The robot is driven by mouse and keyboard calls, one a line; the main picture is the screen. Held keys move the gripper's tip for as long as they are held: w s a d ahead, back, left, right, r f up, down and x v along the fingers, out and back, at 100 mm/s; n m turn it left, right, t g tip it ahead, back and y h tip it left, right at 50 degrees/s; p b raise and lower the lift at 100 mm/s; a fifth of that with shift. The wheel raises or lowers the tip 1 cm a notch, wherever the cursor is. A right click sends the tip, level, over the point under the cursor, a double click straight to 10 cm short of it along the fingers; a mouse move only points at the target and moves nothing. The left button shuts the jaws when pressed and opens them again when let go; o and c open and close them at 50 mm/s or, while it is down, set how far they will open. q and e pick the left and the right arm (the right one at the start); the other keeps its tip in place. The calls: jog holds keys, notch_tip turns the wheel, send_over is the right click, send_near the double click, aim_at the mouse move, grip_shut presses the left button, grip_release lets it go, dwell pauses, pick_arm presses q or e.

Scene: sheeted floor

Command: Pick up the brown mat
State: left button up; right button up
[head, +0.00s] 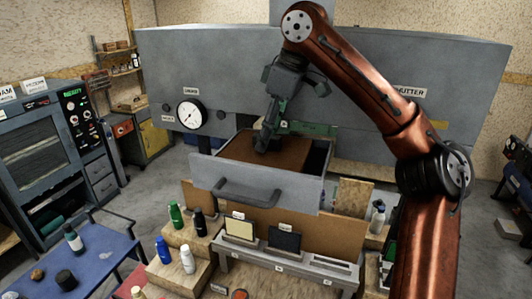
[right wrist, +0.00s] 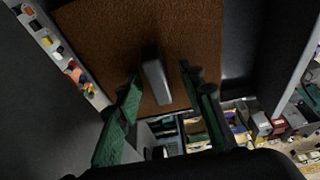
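The brown mat (head: 288,154) lies in the open grey drawer (head: 258,184); it also fills the upper middle of the right wrist view (right wrist: 205,35). A grey upright bar (right wrist: 155,75) stands at the mat in that view; I cannot tell how it is fixed. My right gripper (head: 264,138) reaches down over the mat's left part. In the right wrist view its two green fingers (right wrist: 160,84) are apart, one on each side of the bar, with gaps between. Whether the fingertips touch the mat is unclear. My left gripper is not in view.
The drawer walls surround the mat, with a handle (head: 246,194) on the front. A grey cabinet panel with a round gauge (head: 191,114) stands behind. Below are a bench (head: 290,270) with displays and steps with several bottles (head: 188,259). A blue table (head: 98,262) is at left.

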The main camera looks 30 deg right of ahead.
jog(key=shift+d, duration=0.25)
jog(key=c, duration=0.3)
grip_shut()
jog(key=shift+r, duration=0.1)
